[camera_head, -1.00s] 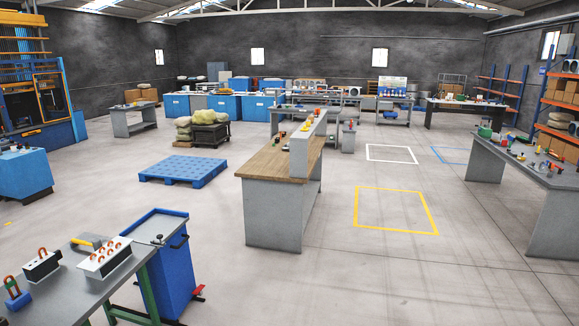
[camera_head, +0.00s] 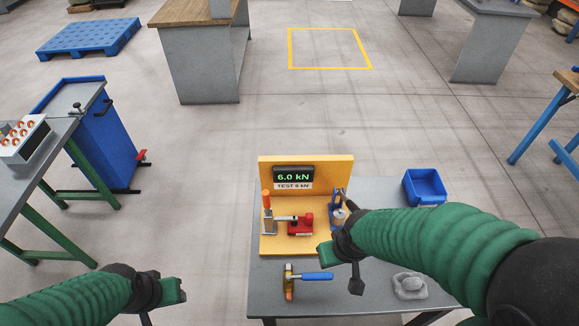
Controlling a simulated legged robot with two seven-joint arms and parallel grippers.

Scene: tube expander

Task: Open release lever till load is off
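A yellow test stand (camera_head: 305,167) stands on the grey table in front of me. Its display (camera_head: 293,174) reads 6.0 kN, above a label reading TEST 6 kN. At the stand's left, a lever with an orange-red handle (camera_head: 266,199) points up. A red block (camera_head: 300,223) sits right of it, joined by a metal rod. A blue upright part (camera_head: 338,198) stands at the right, partly hidden by my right wrist. My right gripper (camera_head: 340,268) hangs over the stand's front right, apart from the orange-red handle. My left gripper (camera_head: 160,303) is low at the left, off the table. Finger openings are unclear.
A hammer with a blue handle (camera_head: 312,276) lies in front of the stand. A blue bin (camera_head: 425,186) is at the table's back right, and a grey lump (camera_head: 409,285) lies near the front right. A blue cart (camera_head: 104,148) and another workbench (camera_head: 58,137) stand to the left.

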